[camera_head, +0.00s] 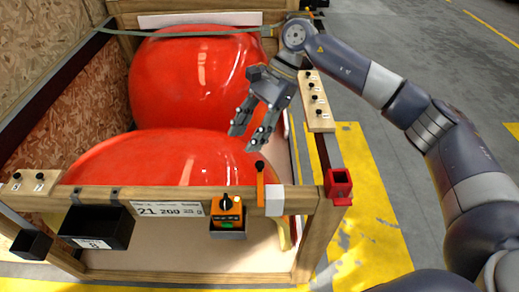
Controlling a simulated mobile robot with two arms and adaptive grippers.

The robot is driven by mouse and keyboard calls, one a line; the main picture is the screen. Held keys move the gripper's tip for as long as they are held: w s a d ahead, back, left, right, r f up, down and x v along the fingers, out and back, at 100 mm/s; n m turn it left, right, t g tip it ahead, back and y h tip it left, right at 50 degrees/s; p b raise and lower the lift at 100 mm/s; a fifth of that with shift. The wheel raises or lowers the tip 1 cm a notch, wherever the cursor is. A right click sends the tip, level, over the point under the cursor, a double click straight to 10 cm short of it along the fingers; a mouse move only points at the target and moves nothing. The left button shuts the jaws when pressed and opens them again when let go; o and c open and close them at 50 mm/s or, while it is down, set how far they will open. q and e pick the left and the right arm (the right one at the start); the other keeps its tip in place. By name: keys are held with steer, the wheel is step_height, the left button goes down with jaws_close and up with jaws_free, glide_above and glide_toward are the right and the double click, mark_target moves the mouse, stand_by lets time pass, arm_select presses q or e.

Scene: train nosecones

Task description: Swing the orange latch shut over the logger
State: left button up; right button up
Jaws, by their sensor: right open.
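The orange latch (261,189) stands upright at the front rail of the crate, with a dark knob at its top. The logger (227,211), an orange box with a dark round part on top and a green patch, sits in a grey holder (228,235) on the front rail, left of the latch. The latch is beside the logger, not across it. My right gripper (244,139) is open and empty, above and behind the latch, over the red nosecones, and apart from the latch. My left gripper is not in view.
Two large red nosecones (200,72) fill the wooden crate (326,222). A white block (274,200) sits just right of the latch. Black bins (95,228) hang at the front left. A red holder (338,184) is at the right corner. A strap (190,33) crosses the back.

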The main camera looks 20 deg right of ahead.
mark_target(261, 163)
steer(key=w+d+r+h, duration=0.1)
steer(key=d+h, duration=0.1)
steer(key=d, duration=0.5)
steer(key=p+x, duration=0.3)
steer(key=x, duration=0.6)
steer(key=shift+s+a+f, duration=0.15)
steer(key=shift+s+f, duration=0.05)
steer(key=shift+f, duration=0.1)
steer(key=shift+a+f+h+p, duration=0.1)
steer(key=shift+f+h+p, duration=0.2)
steer(key=shift+f, duration=0.15)
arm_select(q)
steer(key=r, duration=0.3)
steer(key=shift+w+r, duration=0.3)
arm_select(e)
steer(key=shift+c, duration=0.5)
jaws_close()
